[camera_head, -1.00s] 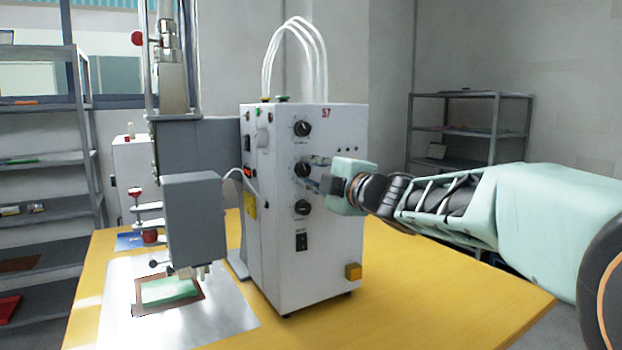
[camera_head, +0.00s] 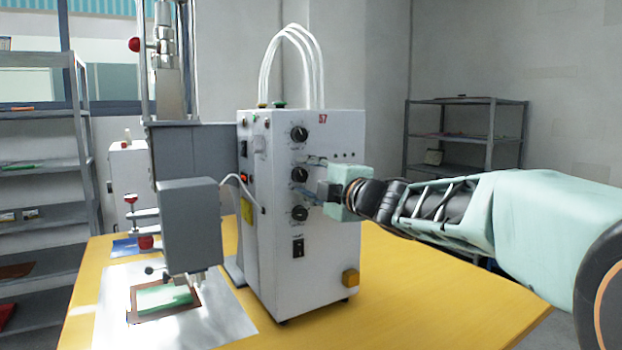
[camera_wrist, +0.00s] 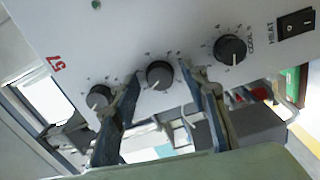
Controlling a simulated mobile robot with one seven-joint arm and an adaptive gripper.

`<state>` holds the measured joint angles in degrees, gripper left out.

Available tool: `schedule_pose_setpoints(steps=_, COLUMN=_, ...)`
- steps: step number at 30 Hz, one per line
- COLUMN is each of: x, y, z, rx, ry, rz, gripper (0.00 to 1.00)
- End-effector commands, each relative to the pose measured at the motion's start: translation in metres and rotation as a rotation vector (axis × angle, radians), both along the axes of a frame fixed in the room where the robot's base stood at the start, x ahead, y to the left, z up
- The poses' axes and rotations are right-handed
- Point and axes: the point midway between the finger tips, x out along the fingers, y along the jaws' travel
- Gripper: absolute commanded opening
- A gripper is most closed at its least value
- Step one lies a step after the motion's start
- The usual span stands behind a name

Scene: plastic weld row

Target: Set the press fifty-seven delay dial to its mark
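The white press control box (camera_head: 335,240) bears a red 57 and a column of three black dials. In the wrist view the 57 is at the left, and the dials are the top dial (camera_wrist: 98,98), the middle dial (camera_wrist: 160,74) and the bottom dial (camera_wrist: 230,48). COOL is printed by the bottom dial; the other two labels are too small to read. My gripper (camera_wrist: 162,76) is open, with one finger on each side of the middle dial (camera_head: 299,174) and a small gap on both sides. The middle dial's white pointer line points downward in the wrist view.
A HEAT switch (camera_wrist: 297,24) sits below the dials. The grey press head (camera_head: 192,225) stands left of the box over a metal plate (camera_head: 225,325). The yellow table (camera_head: 430,300) is clear at the right.

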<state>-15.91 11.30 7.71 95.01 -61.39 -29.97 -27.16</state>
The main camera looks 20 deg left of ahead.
Motion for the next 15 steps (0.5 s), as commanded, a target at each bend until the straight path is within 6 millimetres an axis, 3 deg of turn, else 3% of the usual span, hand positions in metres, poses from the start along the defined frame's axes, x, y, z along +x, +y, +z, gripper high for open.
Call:
schedule_pose_setpoints(steps=8, x=-0.004, y=-0.006, z=0.001, rx=0.001, ry=-0.001, rz=0.0, gripper=0.41)
schedule_pose_setpoints(steps=15, x=-0.027, y=-0.032, z=0.002, rx=0.001, ry=-0.002, rz=-0.001, gripper=0.41)
